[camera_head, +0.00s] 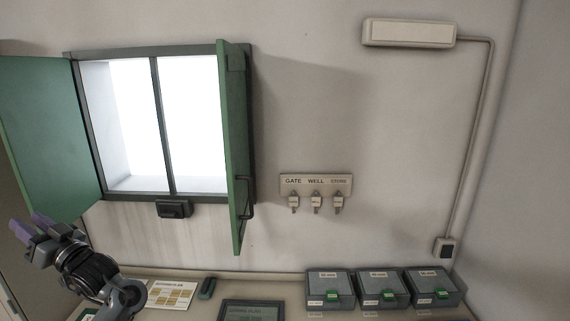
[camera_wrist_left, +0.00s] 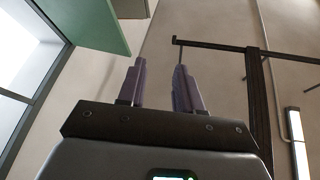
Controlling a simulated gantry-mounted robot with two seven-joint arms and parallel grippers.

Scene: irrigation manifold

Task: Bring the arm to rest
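My left gripper (camera_head: 32,232) is at the lower left of the head view, in front of the wall and below the open left cabinet door. In the left wrist view its two purple fingers (camera_wrist_left: 159,88) stand apart with a clear gap between them. Nothing is held between them. My left arm reaches up from the bottom edge of the head view. My right gripper shows in neither view.
A lit wall cabinet (camera_head: 171,194) has both green doors (camera_head: 45,135) swung open. A label board (camera_head: 316,184) with several hooks hangs right of it. Several lidded boxes (camera_head: 330,288), a dark tablet (camera_head: 250,311) and a card (camera_head: 172,294) lie on the counter.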

